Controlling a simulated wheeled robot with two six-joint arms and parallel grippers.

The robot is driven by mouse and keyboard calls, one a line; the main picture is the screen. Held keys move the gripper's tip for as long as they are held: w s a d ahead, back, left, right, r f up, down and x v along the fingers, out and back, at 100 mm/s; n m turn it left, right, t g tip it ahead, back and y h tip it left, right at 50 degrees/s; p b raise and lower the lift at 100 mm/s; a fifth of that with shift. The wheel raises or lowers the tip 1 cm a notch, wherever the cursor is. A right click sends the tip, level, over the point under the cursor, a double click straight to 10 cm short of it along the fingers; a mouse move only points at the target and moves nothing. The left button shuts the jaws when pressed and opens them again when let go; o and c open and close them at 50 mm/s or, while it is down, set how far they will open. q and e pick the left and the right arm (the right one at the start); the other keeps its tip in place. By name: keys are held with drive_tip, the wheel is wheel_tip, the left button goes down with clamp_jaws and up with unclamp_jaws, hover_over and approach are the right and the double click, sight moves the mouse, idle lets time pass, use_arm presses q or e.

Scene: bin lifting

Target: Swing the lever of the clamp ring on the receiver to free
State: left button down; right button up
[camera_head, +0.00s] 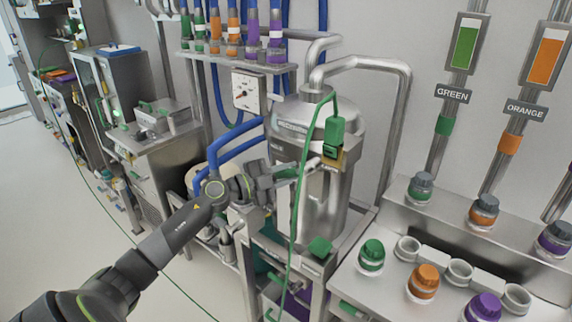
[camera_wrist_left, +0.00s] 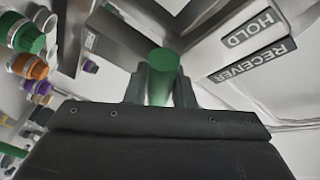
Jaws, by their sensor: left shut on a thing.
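The steel receiver vessel (camera_head: 325,207) stands in the middle of the head view, with pipes at its top. My left gripper (camera_head: 312,166) reaches across its front from the left. In the left wrist view, the gripper (camera_wrist_left: 161,92) is shut around a green cylindrical grip (camera_wrist_left: 164,66), which looks like the lever's handle. The clamp ring and the lever's pivot cannot be made out clearly. A green fitting (camera_head: 334,130) with a green cable sits just above and right of the fingertips. HOLD (camera_wrist_left: 250,28) and RECEIVER (camera_wrist_left: 254,60) labels show nearby. My right gripper is not in view.
A steel bench (camera_head: 345,285) at the right holds green, orange and purple capped jars. A green line hangs in front of the vessel. Blue hoses (camera_head: 235,142) run behind my left wrist.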

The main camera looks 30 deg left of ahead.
use_arm(q)
drive_tip(key=d+f+n+t+y+p, duration=0.1)
drive_tip(key=d+n+t, duration=0.4)
drive_tip(key=n, duration=0.9)
drive_tip(key=shift+s+d+f+n+t+y, duration=0.2)
drive_tip(key=shift+d+f+n+t+y, duration=0.15)
drive_tip(key=shift+f+y, duration=0.7)
drive_tip(key=shift+f, duration=0.1)
drive_tip(key=c, duration=1.2)
unclamp_jaws()
drive_tip(key=shift+d, duration=0.1)
drive_tip(key=shift+c, duration=0.2)
